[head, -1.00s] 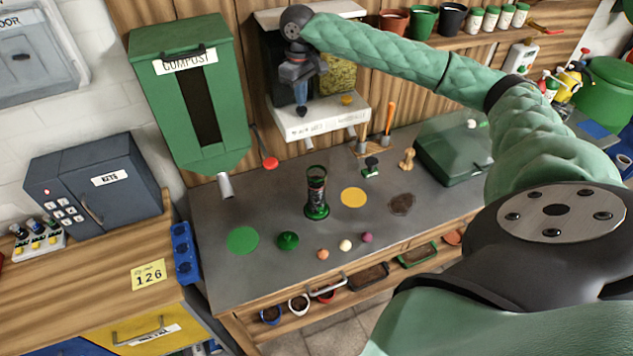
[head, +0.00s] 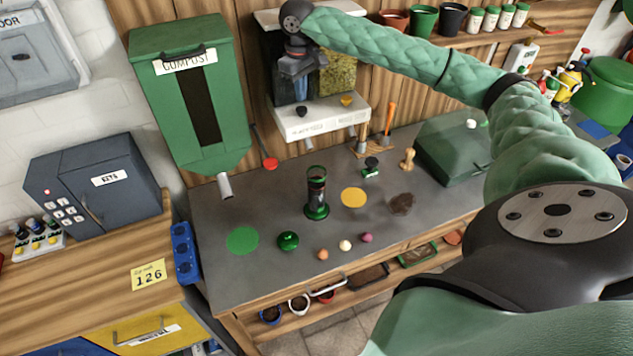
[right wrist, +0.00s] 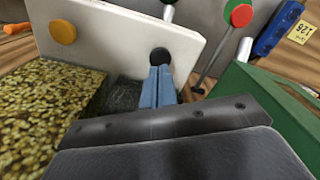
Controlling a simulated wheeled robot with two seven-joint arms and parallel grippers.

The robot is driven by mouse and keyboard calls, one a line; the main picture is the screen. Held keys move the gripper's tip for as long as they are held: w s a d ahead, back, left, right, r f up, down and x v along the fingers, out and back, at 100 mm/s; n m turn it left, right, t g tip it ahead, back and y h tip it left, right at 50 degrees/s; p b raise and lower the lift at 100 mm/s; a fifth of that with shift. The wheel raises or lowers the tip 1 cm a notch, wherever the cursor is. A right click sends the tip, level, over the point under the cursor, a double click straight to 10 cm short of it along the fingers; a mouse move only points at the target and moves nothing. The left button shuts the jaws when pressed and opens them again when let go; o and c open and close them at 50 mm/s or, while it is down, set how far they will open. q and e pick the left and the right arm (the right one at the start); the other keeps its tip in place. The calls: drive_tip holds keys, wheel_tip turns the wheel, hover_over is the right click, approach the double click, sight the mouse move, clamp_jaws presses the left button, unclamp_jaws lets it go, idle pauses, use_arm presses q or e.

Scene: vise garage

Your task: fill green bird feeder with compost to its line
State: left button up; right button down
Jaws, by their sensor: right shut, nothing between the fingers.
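The green bird feeder (head: 316,194), a clear tube with green rim and base, stands upright on the grey bench; its fill and line are too small to tell. A green lid (head: 288,240) lies to its front left. The green COMPOST dispenser (head: 218,110) hangs on the wall, with a spout (head: 225,186) and a red-knobbed lever (head: 269,163). My right gripper (head: 301,94) is shut and empty, at the white-fronted seed dispenser. In the right wrist view its fingers (right wrist: 158,84) point at a black knob (right wrist: 160,57), contact unclear. My left gripper is out of view.
The seed dispenser's white front (head: 325,119) also has a yellow knob (head: 346,100). A green disc (head: 242,240), a yellow disc (head: 353,197), a brown patch (head: 401,204) and small balls (head: 345,245) lie on the bench. A green case (head: 455,150) stands right.

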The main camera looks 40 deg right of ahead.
drive_tip(key=shift+r, duration=2.25)
